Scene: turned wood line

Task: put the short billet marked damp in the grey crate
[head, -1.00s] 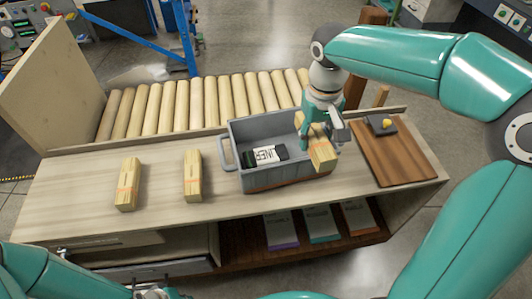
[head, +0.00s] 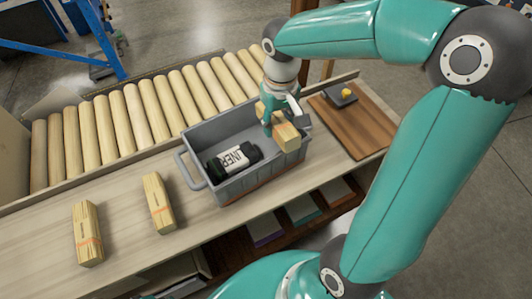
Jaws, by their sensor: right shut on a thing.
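The grey crate (head: 192,136) stands on the bench with a black labelled bottle (head: 228,164) inside. My right gripper (head: 280,120) is shut on a pale wood billet (head: 287,138), held at the crate's right end. The billet looks tilted and overlaps the right rim; I cannot tell whether it touches it. Any marking on it is hidden or too small to read. Two more billets lie on the bench left of the crate: one with an orange-red band (head: 88,235) and one with a fainter reddish mark (head: 157,203). My left gripper is not in view.
A roller conveyor (head: 130,120) runs behind the bench. A brown board (head: 362,125) with a dark block and yellow knob (head: 346,94) lies right of the crate. Coloured folders (head: 300,210) sit on the shelf below. The bench between crate and billets is clear.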

